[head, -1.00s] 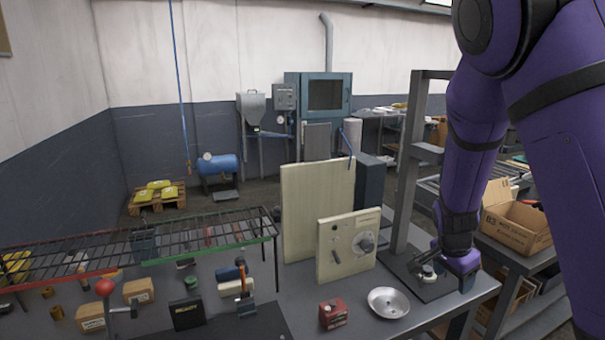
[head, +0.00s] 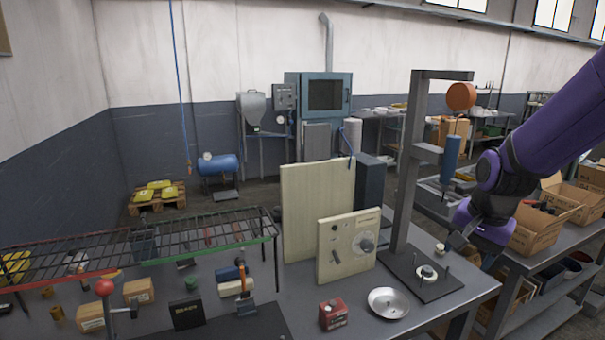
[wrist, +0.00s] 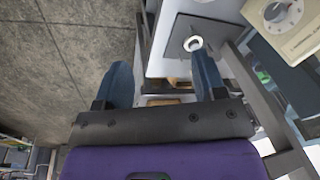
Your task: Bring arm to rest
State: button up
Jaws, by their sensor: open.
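My purple arm (head: 550,135) reaches in from the right in the head view. My gripper (head: 459,245) is past the right edge of the workbench, beside the dark base plate of the press-like stand. In the wrist view my gripper (wrist: 163,85) shows two blue-grey fingers spread wide apart, with nothing between them. A small pale round part (head: 427,273) sits on the base plate (head: 437,290), apart from the gripper. It also shows in the wrist view (wrist: 193,43).
A tall grey stand (head: 407,180) rises from the bench left of my gripper. Open cardboard boxes (head: 543,228) stand on a shelf to the right. A metal bowl (head: 388,302), a red box (head: 333,315) and a beige dial panel (head: 347,245) are on the bench. Open floor shows in the wrist view.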

jog(key=s+a+r+n+t, duration=0.1)
jog(key=s+r+n, duration=0.3)
jog(key=s+r, duration=0.3)
jog(key=s+r+n+t, duration=0.2)
jog(key=s+r+n, duration=0.2)
jog(key=s+r, duration=0.3)
jog(key=s, duration=0.5)
jog(key=shift+a+r+n, duration=0.3)
jog(key=shift+a+n, duration=0.1)
